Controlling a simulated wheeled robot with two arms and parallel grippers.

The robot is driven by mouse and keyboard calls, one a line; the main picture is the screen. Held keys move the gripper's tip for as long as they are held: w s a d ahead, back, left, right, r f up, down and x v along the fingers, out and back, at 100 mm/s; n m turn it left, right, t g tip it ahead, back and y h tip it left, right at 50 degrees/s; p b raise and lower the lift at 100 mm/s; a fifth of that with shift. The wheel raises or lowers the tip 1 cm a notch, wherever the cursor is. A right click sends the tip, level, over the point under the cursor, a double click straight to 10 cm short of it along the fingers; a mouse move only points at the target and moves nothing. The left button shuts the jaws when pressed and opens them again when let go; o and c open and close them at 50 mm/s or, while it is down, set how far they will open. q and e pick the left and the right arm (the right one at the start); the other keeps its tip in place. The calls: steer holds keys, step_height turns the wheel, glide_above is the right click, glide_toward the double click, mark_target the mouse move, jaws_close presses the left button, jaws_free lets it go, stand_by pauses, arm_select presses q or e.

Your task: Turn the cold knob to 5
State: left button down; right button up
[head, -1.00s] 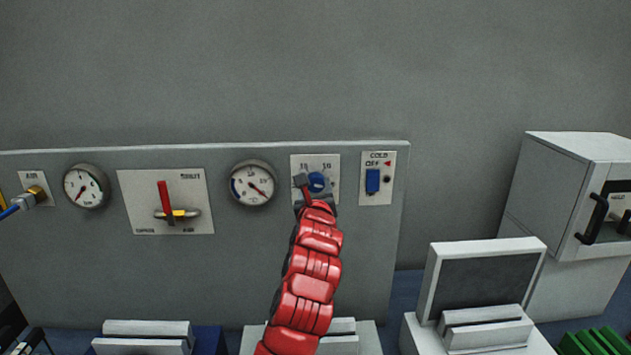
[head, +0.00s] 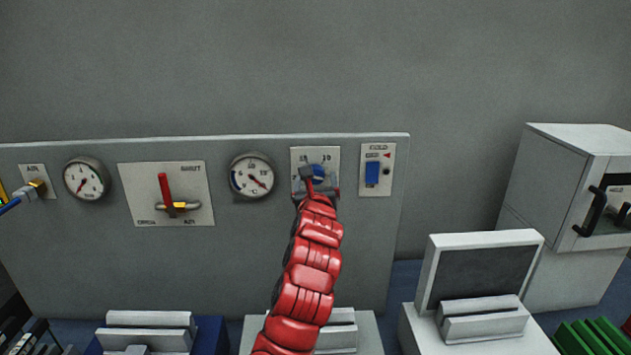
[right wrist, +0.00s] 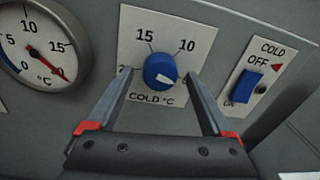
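The blue cold knob (head: 318,172) sits on a white plate (head: 330,157) on the grey panel. In the right wrist view the knob (right wrist: 158,72) has a white mark pointing right and slightly down. The plate (right wrist: 165,32) reads 15 and 10 above the knob and "COLD °C" below. A number at the left is partly covered by a finger, and the plate's right side is partly hidden. My right gripper (right wrist: 163,82) is open, its fingertips on either side of the knob with small gaps visible. It also shows in the head view (head: 318,183). My left gripper is out of view.
A round gauge (head: 252,176) with a red needle is left of the plate. A "COLD" switch (head: 372,173) reading OFF is close on the right. A red lever (head: 164,188) is farther left. A white box (head: 565,190) stands at the right.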

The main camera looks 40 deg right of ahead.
steer(key=shift+s+a+b, duration=0.35)
steer(key=shift+s, duration=0.1)
steer(key=b+v, duration=1.4)
steer(key=v, duration=0.2)
steer(key=shift+s+a, duration=0.1)
steer(key=shift+f, duration=0.1)
